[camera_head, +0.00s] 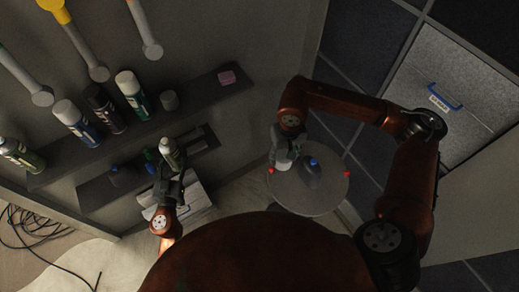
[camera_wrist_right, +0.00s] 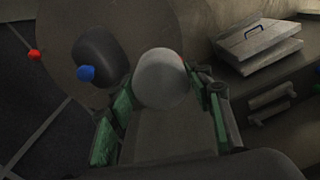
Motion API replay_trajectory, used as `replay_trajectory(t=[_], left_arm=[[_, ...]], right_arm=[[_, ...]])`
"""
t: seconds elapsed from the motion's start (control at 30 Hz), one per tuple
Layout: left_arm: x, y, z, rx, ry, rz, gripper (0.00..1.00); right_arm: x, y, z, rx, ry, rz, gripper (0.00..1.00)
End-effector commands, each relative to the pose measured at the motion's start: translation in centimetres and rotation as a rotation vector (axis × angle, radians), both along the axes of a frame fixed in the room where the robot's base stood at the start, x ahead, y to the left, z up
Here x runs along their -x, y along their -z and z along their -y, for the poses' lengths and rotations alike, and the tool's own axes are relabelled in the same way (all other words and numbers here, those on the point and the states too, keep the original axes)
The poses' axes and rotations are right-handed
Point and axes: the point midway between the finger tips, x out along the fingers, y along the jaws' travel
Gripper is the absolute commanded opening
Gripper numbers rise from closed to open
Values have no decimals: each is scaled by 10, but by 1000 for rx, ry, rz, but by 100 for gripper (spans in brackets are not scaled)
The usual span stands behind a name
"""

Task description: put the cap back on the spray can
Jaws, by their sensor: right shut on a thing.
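My right gripper (camera_head: 283,160) is over the small round table. In the right wrist view (camera_wrist_right: 160,108) its fingers are shut on a rounded grey object (camera_wrist_right: 163,78), which looks like the cap. A spray can (camera_head: 168,152) with a pale body shows at the lower shelf's front edge in the head view. My left gripper (camera_head: 171,184) is right at the can's lower end. The picture is too small and dark to tell whether its fingers are closed on the can. The can is apart from the grey object.
The round table (camera_head: 310,204) holds a dark bottle (camera_head: 311,175) with a blue cap, close beside my right gripper; red knobs sit at its rim. Cables (camera_head: 40,236) lie at left.

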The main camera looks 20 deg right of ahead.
Motion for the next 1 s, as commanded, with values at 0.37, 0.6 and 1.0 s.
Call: replay_trajectory(t=[0.37, 0.6, 1.0], left_arm=[[0, -1, 0, 0, 0, 1, 12], [0, -1, 0, 0, 0, 1, 12], [0, -1, 0, 0, 0, 1, 12]], right_arm=[[-80, -33, -93, -3, 10, 0, 37], [-127, -72, -188, 0, 4, -4, 37], [-144, -135, -342, 1, -6, -12, 37]])
